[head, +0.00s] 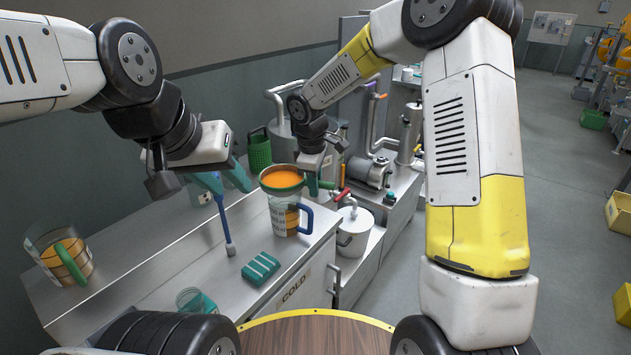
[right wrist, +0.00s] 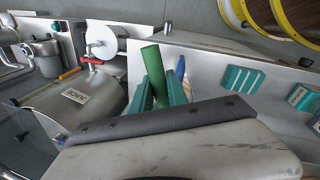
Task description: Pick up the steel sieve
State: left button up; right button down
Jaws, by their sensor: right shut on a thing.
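The sieve (head: 283,181), with a green rim and orange contents, sits at the top of a clear jug with a blue handle (head: 305,218). No steel mesh can be made out. My right gripper (head: 314,186) is shut on the sieve's green handle, which stands between the teal fingers (right wrist: 161,95) in the right wrist view. The sieve's bowl is hidden there. Whether it touches the jug cannot be told. My left gripper (head: 217,182) is over the counter at left, its fingers apart, with a blue long-handled tool (head: 225,218) showing between and below them.
A teal ribbed block (head: 261,268) lies before the blue-handled jug, and a teal cup (head: 194,300) is near the front. A steel pot (head: 354,232) and machinery stand to the right.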

jog(key=s+a, duration=0.2)
jog(key=s, duration=0.5)
jog(key=s+a+r, duration=0.1)
jog(key=s+a, duration=0.1)
jog(key=s, duration=0.5)
jog(key=shift+s+a+r, duration=0.15)
jog(key=shift+s+a, duration=0.05)
jog(key=shift+a, duration=0.2)
